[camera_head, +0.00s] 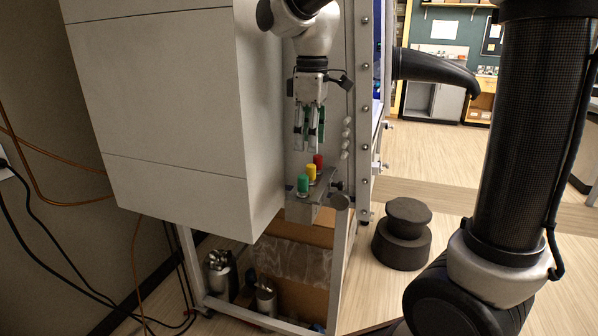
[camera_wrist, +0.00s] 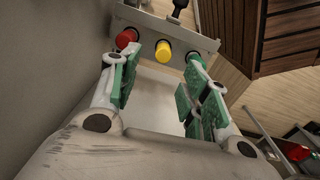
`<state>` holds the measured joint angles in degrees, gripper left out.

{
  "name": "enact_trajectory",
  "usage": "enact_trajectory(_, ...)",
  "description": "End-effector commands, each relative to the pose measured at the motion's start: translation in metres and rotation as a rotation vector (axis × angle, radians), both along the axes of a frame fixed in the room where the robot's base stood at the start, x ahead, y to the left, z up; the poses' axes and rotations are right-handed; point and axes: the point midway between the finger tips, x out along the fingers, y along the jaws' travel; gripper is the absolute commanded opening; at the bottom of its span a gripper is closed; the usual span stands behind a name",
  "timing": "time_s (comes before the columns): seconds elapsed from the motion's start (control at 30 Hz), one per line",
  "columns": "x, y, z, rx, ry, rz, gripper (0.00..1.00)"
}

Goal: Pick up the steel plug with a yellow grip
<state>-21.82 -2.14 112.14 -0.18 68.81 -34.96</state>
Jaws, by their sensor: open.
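The steel plug with a yellow grip (camera_head: 311,174) stands between a red-gripped plug (camera_head: 318,161) and a green-gripped plug (camera_head: 303,183), in a row on a small metal shelf (camera_head: 322,192) on the cabinet's side. In the wrist view the yellow grip (camera_wrist: 163,51) is at the top middle, beyond my fingertips; its steel part is hidden. My gripper (camera_head: 309,143) points down above the row, open and empty, with green finger pads. It also shows in the wrist view (camera_wrist: 160,85), apart from the yellow grip.
The red plug (camera_wrist: 126,38) and green plug (camera_wrist: 194,60) flank the yellow one closely. A large grey cabinet (camera_head: 160,90) stands left of my gripper. A black knob (camera_head: 338,186) sits at the shelf's end. A dark round stack (camera_head: 403,235) stands on the floor to the right.

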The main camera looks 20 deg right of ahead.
Motion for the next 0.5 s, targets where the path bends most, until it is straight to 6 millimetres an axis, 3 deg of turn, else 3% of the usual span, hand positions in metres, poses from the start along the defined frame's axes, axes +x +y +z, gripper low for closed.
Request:
enact_trajectory(0.23,-0.004,-0.002,-0.003,-0.009,0.018,0.105,0.46)
enact_trajectory(0.5,-0.004,-0.002,-0.036,-0.008,0.019,0.109,0.46)
